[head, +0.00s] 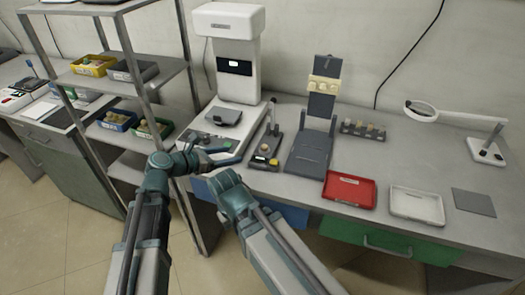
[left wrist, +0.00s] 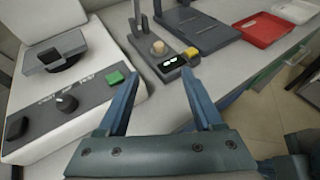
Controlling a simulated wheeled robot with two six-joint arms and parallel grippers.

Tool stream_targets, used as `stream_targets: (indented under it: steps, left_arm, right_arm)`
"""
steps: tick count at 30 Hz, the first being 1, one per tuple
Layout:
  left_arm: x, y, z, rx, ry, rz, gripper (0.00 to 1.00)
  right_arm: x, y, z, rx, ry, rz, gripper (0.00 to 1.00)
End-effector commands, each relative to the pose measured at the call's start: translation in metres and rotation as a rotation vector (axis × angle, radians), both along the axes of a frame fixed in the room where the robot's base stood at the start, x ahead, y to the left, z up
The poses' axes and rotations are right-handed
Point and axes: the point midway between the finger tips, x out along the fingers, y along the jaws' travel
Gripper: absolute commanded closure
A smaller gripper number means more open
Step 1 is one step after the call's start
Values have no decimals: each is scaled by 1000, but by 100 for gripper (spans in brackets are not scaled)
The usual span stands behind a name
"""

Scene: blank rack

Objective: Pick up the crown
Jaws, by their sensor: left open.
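A small beige piece that looks like the crown (head: 265,147) sits on a dark narrow device (head: 272,142) with a small display and a yellow button. In the left wrist view the crown (left wrist: 158,47) stands upright on the device, just behind the display. My left gripper (head: 236,155) is open and empty, to the left of the device's front end. In the left wrist view my two blue fingers (left wrist: 160,80) are spread, with the crown beyond their tips and apart from them. My right arm enters from below, but its gripper fingers do not show.
A white machine (head: 232,55) with a control panel stands left of the device. A dark stand (head: 312,150) with beige blocks is to its right. A red tray (head: 349,190), a white tray (head: 417,205) and a rack of pieces (head: 363,131) share the bench. A shelf post stands at left.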

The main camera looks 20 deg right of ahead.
Motion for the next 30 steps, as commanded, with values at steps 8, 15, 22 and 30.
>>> stream_targets:
  steps: [8, 15, 22, 30]
  left_arm:
    - [23, -43, -24, 3, -1, -4, 32]
    - [32, -66, -32, 3, -2, -3, 32]
    - [33, -68, -32, 4, -1, -3, 32]
    - [48, -90, -40, 4, -2, -5, 32]
  right_arm:
    - [0, 0, -23, 0, 0, 0, 100]
    - [0, 0, -31, 0, 0, 0, 100]
    - [0, 0, -31, 0, 0, 0, 100]
    - [0, 0, -40, 0, 0, 0, 100]
